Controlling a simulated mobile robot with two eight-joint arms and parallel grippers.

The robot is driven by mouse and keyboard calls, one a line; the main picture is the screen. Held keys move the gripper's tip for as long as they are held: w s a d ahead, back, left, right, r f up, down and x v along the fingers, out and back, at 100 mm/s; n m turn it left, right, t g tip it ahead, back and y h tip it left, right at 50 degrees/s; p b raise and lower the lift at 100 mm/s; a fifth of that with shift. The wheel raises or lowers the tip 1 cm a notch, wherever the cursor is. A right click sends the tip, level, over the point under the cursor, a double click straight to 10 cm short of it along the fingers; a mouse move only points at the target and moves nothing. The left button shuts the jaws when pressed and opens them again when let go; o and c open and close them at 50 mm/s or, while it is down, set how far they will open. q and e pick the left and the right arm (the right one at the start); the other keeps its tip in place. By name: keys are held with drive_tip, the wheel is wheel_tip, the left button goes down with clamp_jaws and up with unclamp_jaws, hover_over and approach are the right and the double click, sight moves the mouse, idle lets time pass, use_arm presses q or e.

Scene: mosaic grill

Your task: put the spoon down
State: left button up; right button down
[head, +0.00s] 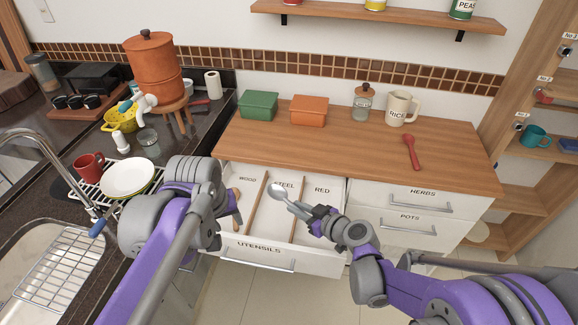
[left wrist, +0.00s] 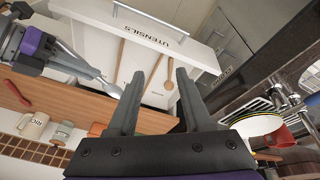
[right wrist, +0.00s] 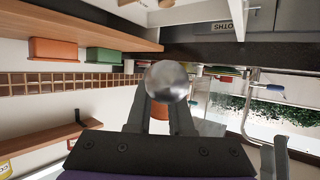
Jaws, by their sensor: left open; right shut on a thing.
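A steel spoon (head: 279,190) is held in my right gripper (head: 308,212), above the open utensils drawer (head: 262,252). Its round bowl (right wrist: 166,82) fills the space at the fingertips in the right wrist view. The drawer has compartments labelled WOOD, STEEL and RED; in the head view the spoon's bowl is over the STEEL part. A wooden spoon (left wrist: 169,85) lies in the WOOD compartment. My left gripper (left wrist: 160,72) is open and empty near the drawer's left side; in the head view its arm partly hides it.
A red spoon (head: 410,150) lies on the wooden counter (head: 340,150), with a green box (head: 258,105), an orange box (head: 309,111), a glass jar (head: 362,103) and a RICE mug (head: 401,108) behind. A white plate (head: 127,178) and red mug (head: 88,167) stand by the sink.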

use_arm(q)
drive_tip(key=w+d+r+n+g, duration=0.2)
drive_tip(key=w+d+n+g, duration=0.15)
drive_tip(key=w+d, duration=1.15)
wheel_tip(320, 180, down, 12)
drive_tip(key=shift+w+a+f+n, duration=0.15)
drive_tip(key=shift+w+a+n, duration=0.2)
drive_tip(key=shift+n, duration=0.1)
clamp_jaws()
use_arm(e)
drive_tip(key=shift+s+a, duration=0.1)
drive_tip(key=c, duration=0.7)
unclamp_jaws()
drive_tip(key=shift+c, duration=0.2)
